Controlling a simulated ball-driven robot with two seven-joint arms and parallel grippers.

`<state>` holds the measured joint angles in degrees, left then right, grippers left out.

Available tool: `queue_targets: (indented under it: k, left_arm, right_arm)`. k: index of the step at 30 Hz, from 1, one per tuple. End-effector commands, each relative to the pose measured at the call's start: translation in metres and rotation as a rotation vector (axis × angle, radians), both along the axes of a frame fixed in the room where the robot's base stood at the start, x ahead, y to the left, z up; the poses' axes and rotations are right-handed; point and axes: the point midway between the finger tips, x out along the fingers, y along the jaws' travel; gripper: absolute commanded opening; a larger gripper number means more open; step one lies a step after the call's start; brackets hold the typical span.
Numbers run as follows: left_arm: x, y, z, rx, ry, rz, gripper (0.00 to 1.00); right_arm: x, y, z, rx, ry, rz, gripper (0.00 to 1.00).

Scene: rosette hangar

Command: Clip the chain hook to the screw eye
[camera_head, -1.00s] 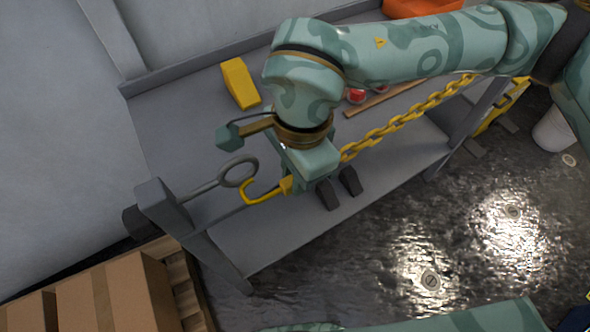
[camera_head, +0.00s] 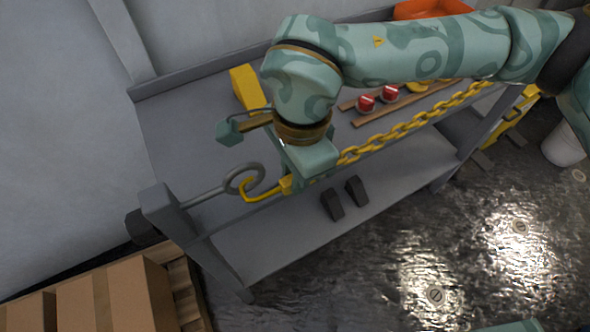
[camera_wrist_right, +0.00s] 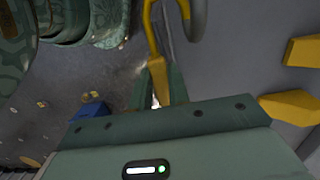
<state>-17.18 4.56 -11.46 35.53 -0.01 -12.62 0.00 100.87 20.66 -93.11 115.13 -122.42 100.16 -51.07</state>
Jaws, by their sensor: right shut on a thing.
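The yellow chain hook (camera_head: 262,194) overlaps the grey screw eye (camera_head: 231,187) in the head view. I cannot tell whether its tip passes through the ring or only in front of it. The screw eye sticks out from the grey post at the left end of the bench. My right gripper (camera_head: 287,184) is shut on the hook's shank, just right of the ring. In the right wrist view, the gripper (camera_wrist_right: 159,90) has the hook (camera_wrist_right: 152,35) between its fingers, with the screw eye (camera_wrist_right: 198,20) close beside the hook's tip. My left gripper is not in view.
The yellow chain (camera_head: 400,131) runs from behind my right gripper to the upper right. The grey bench (camera_head: 185,125) holds a yellow block (camera_head: 246,88), red-topped items (camera_head: 366,103) and wooden strips. Dark wedges (camera_head: 332,205) are on the lower shelf. Cardboard boxes (camera_head: 98,300) stand at lower left.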

Motion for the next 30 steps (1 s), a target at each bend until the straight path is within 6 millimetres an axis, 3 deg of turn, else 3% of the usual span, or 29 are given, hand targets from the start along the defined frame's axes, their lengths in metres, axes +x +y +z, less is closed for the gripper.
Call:
queue_targets:
  k: [18,30]
  left_arm:
    - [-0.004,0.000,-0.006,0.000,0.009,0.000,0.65]
    - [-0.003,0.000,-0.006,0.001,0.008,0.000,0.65]
  right_arm:
    - [0.019,0.009,0.000,0.000,-0.001,0.000,0.00]
    - [0.020,0.008,0.000,0.000,0.000,0.000,0.00]
